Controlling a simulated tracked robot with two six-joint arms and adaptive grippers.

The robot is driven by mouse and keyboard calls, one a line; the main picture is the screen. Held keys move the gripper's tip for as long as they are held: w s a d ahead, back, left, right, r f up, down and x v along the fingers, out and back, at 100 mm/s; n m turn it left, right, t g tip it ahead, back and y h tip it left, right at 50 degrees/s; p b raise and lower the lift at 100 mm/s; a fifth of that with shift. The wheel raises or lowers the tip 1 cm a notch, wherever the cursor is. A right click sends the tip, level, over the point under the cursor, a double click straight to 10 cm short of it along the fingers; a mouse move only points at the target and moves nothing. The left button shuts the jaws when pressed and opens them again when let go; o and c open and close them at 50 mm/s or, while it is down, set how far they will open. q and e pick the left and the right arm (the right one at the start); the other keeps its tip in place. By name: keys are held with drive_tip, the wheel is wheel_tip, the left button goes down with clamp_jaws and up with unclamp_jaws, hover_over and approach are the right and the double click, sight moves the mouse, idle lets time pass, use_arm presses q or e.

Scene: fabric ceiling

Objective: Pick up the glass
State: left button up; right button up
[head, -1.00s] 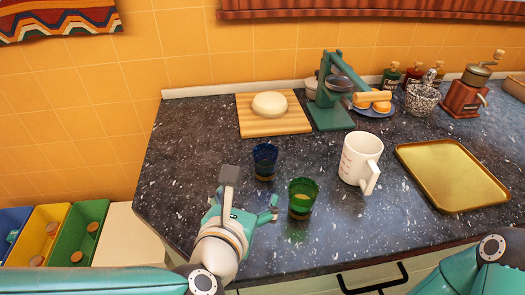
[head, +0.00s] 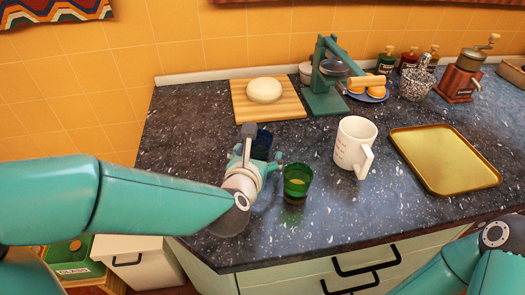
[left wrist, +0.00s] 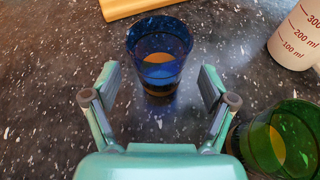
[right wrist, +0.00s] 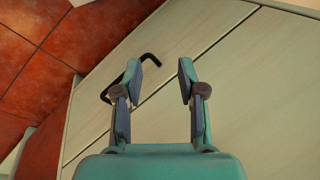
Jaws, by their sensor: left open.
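A dark blue glass (head: 263,143) stands upright on the speckled counter. In the left wrist view the blue glass (left wrist: 159,62) lies straight ahead, centred between my left gripper's fingers. My left gripper (left wrist: 158,84) is open and empty, with one finger to each side; I cannot tell whether the tips are level with the glass. In the head view my left gripper (head: 259,158) partly covers the glass. A green glass (head: 297,182) stands just right of my left gripper; it also shows in the left wrist view (left wrist: 280,140). My right gripper (right wrist: 163,78) is open and empty before the cabinet fronts.
A white measuring mug (head: 353,145) stands right of the glasses, and a gold tray (head: 444,182) lies further right. Behind are a wooden board (head: 295,107) with a pale round ball (head: 264,90), a teal press (head: 325,102) and a red grinder (head: 458,84). Counter left of the blue glass is clear.

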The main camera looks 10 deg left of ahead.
use_arm(q)
drive_tip(key=x, duration=0.4)
drive_tip(key=shift+p, duration=0.3)
drive_tip(key=c, duration=1.4)
drive_tip(key=shift+r, duration=0.1)
wheel_tip(320, 180, up, 20)
drive_tip(key=p, duration=0.6)
